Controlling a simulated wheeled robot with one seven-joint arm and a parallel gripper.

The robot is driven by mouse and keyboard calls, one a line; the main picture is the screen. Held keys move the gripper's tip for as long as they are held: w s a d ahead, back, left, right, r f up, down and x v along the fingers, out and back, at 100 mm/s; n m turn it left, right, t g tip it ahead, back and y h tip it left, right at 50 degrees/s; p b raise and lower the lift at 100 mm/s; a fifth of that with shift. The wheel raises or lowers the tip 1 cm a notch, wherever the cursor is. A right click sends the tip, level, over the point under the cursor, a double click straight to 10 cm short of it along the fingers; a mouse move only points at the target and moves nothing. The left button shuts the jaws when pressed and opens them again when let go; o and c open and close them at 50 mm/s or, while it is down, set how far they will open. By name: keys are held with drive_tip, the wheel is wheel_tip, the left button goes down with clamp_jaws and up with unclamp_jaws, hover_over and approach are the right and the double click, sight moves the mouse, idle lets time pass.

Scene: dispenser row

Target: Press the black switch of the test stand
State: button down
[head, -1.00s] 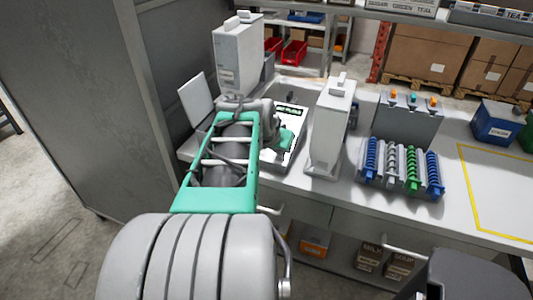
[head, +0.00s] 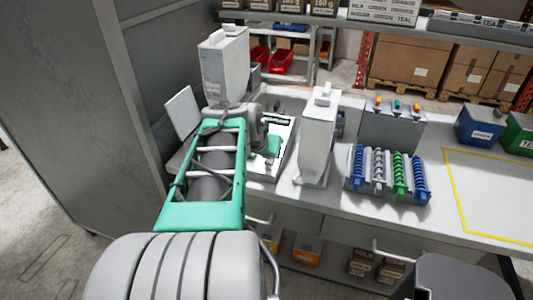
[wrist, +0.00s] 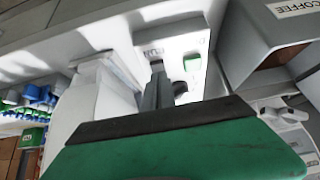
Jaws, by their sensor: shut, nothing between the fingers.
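The test stand (head: 284,148) looks like a white panel with a dark edge on the counter, between the tall grey dispenser and the white one. In the wrist view its white face (wrist: 200,45) shows a small green part (wrist: 192,63) and a small label left of it. I cannot make out the black switch for certain; my dark fingers cover part of the panel. My gripper (wrist: 159,76) is shut and empty, its fingertips over the panel, left of the green part. I cannot tell whether they touch. In the head view my wrist largely hides the gripper.
A tall grey dispenser (head: 224,68) stands behind my wrist, and a white dispenser (head: 316,135) stands close on the right. Further right is a rack of blue, white and green coils (head: 390,175). A yellow-outlined area (head: 495,195) is clear. A coffee-labelled bin (wrist: 275,35) is near the wrist.

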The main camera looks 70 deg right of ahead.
drive_tip(key=v, duration=0.7)
drive_tip(key=shift+r, duration=0.15)
drive_tip(key=shift+a, duration=0.15)
